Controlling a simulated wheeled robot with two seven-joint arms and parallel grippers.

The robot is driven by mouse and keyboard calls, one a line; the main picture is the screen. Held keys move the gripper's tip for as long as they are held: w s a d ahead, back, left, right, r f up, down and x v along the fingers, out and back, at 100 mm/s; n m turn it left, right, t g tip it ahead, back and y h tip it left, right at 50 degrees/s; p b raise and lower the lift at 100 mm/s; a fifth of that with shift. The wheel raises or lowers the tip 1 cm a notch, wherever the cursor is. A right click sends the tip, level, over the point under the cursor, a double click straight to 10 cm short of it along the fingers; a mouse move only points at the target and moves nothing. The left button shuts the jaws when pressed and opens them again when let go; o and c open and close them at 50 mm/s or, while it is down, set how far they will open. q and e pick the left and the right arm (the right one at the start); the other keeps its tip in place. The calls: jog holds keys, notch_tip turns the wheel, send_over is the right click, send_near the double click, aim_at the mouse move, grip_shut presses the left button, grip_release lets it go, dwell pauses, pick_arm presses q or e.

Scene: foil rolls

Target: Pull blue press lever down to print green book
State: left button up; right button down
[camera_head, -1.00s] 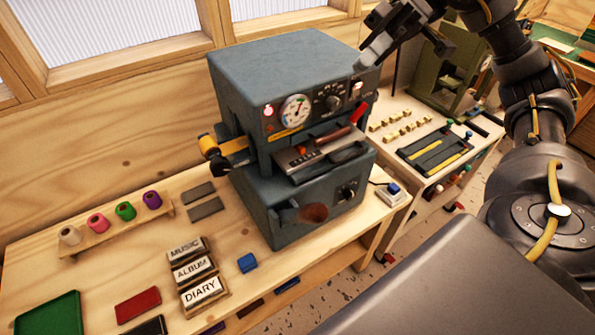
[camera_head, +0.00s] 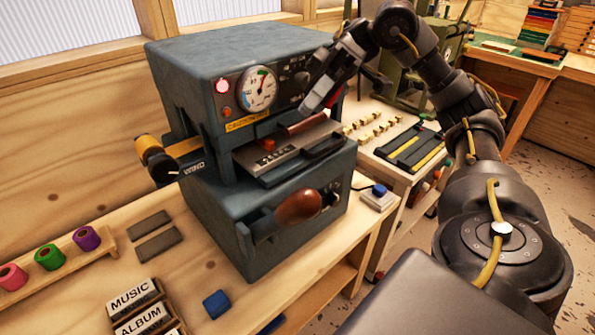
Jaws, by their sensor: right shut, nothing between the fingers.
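The blue-grey press (camera_head: 262,225) stands on the wooden bench in the middle of the view. It has a round dial, a lit red lamp and an open slot with a plate (camera_head: 268,160). A red lever end (camera_head: 335,97) shows at its right side, partly hidden by my right gripper (camera_head: 314,106). That gripper is shut with nothing in it, tilted down in front of the press's upper right corner. Whether it touches the lever I cannot tell. A brown-knobbed handle (camera_head: 298,207) sticks out low on the press front. No green book is in view. My left gripper is not in view.
Colored foil rolls (camera_head: 48,257) stand on a rack at left. Label blocks (camera_head: 140,308), a small blue block (camera_head: 216,304) and a blue-button box (camera_head: 377,196) lie on the bench. A side table with type pieces (camera_head: 385,125) stands behind my right arm.

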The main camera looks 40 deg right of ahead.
jog(key=shift+f, duration=0.1)
dwell(0.3)
jog(key=s+a+f+p, duration=0.1)
jog(key=s+a+f, duration=0.3)
jog(key=s+a, duration=0.2)
jog(key=shift+a+f+p, duration=0.3)
jog(key=shift+a, duration=1.1)
jog(key=shift+s, duration=0.1)
jog(key=shift+a+f, duration=0.1)
